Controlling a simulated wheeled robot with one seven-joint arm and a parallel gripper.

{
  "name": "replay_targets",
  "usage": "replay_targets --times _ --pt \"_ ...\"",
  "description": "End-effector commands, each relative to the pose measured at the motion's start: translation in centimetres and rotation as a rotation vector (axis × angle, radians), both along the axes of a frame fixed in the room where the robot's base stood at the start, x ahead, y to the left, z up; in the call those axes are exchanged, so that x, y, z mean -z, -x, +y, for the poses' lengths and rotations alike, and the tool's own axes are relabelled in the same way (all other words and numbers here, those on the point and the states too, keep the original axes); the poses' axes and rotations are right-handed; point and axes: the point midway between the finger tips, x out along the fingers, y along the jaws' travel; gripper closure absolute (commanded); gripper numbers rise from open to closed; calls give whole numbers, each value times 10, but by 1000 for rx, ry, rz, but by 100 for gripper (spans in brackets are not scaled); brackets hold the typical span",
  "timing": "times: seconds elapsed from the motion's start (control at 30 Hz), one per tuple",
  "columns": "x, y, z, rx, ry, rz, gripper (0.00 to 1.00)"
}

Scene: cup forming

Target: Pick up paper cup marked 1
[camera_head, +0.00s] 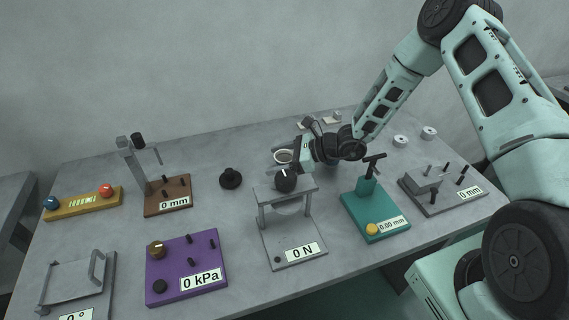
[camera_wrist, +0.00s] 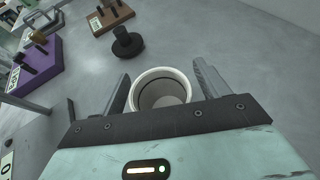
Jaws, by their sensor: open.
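A white paper cup (camera_wrist: 160,76) stands open side up between the two fingers of my gripper (camera_wrist: 162,90) in the wrist view. The fingers are apart, one on each side of the cup, and I cannot tell whether either touches it. The mark on the cup is not visible. In the head view the cup (camera_head: 283,156) shows as a small pale rim beside my gripper (camera_head: 277,160), behind the 0 N stand.
The grey 0 N stand (camera_head: 291,250) is just in front of my gripper. A teal 0.00 mm device (camera_head: 372,224) is to the right, a purple 0 kPa box (camera_head: 187,268) to the left. A black knob (camera_head: 231,179) stands left of the cup. White pieces (camera_head: 400,141) lie at back right.

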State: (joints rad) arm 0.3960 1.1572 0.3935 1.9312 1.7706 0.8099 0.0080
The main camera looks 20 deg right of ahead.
Motion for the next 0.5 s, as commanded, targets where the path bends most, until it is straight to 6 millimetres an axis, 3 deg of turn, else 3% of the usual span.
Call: replay_targets --times 0.13,0.3,0.5 --pt "0 0 0 0 0 0 29" --pt "0 0 -1 0 0 -1 73" --pt "0 0 -1 0 0 -1 74"
